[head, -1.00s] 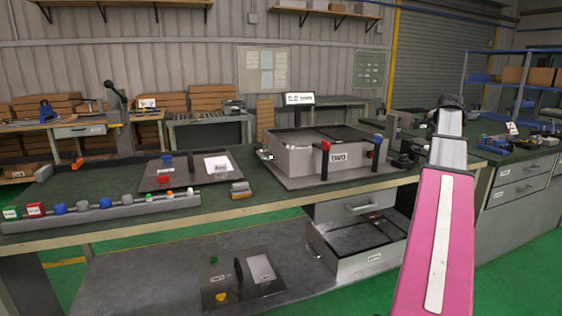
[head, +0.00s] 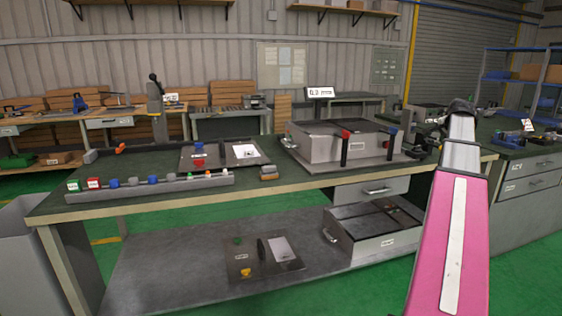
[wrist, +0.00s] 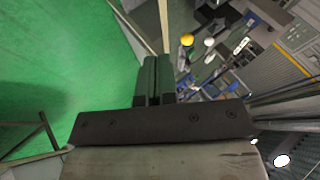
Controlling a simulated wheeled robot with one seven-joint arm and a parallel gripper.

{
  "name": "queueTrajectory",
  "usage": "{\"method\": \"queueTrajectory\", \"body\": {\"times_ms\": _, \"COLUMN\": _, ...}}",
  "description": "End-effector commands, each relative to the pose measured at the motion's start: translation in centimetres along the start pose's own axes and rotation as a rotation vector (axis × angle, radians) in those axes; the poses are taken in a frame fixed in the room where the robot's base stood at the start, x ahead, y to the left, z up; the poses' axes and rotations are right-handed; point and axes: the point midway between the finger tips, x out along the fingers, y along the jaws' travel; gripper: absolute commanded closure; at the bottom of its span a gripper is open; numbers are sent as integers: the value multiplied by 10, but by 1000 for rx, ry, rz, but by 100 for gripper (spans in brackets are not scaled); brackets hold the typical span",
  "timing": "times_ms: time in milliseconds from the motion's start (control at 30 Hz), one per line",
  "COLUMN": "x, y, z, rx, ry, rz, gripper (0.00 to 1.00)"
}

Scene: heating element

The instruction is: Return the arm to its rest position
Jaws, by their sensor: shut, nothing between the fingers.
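My arm (head: 453,235) rises at the right of the head view, its pink link in front and a grey link (head: 461,155) above it. The dark far end of the arm shows near the bench's right end; my fingers cannot be made out there. In the wrist view my gripper (wrist: 153,75) has its two dark fingers together, with nothing between them. It is over or beside the green floor and a bench edge, and no object touches the fingertips.
The green-topped bench (head: 300,186) carries a grey box unit (head: 322,150) with red and blue handles, a flat panel (head: 190,158) and a row of small coloured parts. A grey bin (head: 32,260) stands at left. Shelves hang behind. Green floor lies between benches.

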Motion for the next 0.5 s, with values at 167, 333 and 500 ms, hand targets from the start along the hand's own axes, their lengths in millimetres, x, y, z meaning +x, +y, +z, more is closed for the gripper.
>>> {"method": "queueTrajectory", "body": {"times_ms": 167, "x": 21, "y": 7, "z": 37, "rx": -57, "ry": -36, "rz": 20, "gripper": 100}}
{"method": "queueTrajectory", "body": {"times_ms": 333, "x": 46, "y": 17, "z": 84, "rx": -134, "ry": -81, "rz": 46, "gripper": 100}}
{"method": "queueTrajectory", "body": {"times_ms": 500, "x": 79, "y": 36, "z": 157, "rx": -254, "ry": -152, "rz": 81, "gripper": 100}}
